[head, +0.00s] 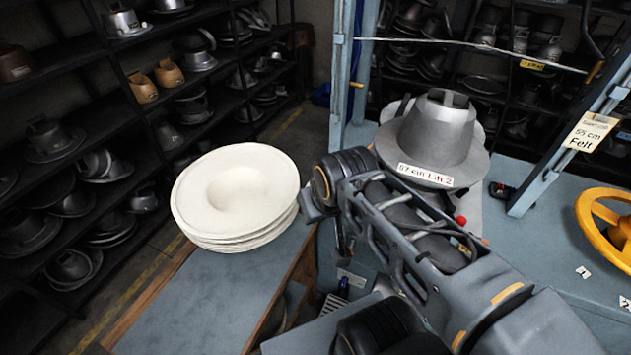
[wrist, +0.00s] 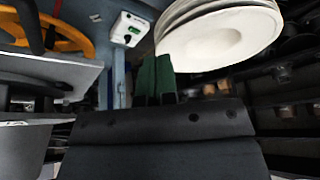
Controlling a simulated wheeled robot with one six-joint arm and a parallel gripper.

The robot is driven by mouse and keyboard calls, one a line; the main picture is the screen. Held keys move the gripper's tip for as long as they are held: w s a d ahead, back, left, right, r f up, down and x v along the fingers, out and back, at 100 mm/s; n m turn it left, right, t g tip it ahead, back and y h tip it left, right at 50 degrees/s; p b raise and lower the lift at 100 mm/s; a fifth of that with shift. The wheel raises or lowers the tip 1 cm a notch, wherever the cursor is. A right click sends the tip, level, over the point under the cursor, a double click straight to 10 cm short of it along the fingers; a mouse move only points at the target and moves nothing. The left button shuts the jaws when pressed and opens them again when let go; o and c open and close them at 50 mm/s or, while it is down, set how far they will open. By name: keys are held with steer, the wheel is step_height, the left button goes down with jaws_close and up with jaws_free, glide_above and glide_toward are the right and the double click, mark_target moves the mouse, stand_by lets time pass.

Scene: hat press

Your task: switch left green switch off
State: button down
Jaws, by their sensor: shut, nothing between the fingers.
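My gripper (wrist: 155,78) shows two dark green fingers held together, shut and empty. In the picture its tips lie below and right of the box, apart from it. In the head view my arm crosses the middle right; the fingers cannot be made out and no green switch is visible there.
A stack of cream hat blanks (head: 235,195) sits on the blue-grey table left of my arm. A metal hat form (head: 432,135) stands behind my arm. A yellow handwheel (head: 606,228) is at the right. Shelves of metal forms (head: 75,160) line the left.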

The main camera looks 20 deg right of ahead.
steer(key=w+d+f+n+g+b, duration=0.1)
steer(key=w+d+f+n+b, duration=0.15)
steer(key=w, duration=0.55)
steer(key=w+d+f+n+y+b, duration=0.1)
steer(key=w+d+f+n+b, duration=0.2)
steer(key=w, duration=0.5)
steer(key=w+d+f+n+g+b, duration=0.1)
steer(key=w+d+f+n+b, duration=0.15)
steer(key=w+f, duration=0.4)
steer(key=w+d+f+y, duration=0.1)
steer(key=w+d, duration=0.3)
steer(key=d, duration=0.3)
steer(key=shift+w+d+n+y, duration=0.15)
steer(key=shift+w+n+y, duration=0.1)
steer(key=shift+n+y, duration=0.05)
steer(key=shift+f, duration=0.25)
steer(key=p+x, duration=0.2)
steer(key=x, duration=1.1)
steer(key=shift+f, duration=0.4)
steer(key=shift+d, duration=0.15)
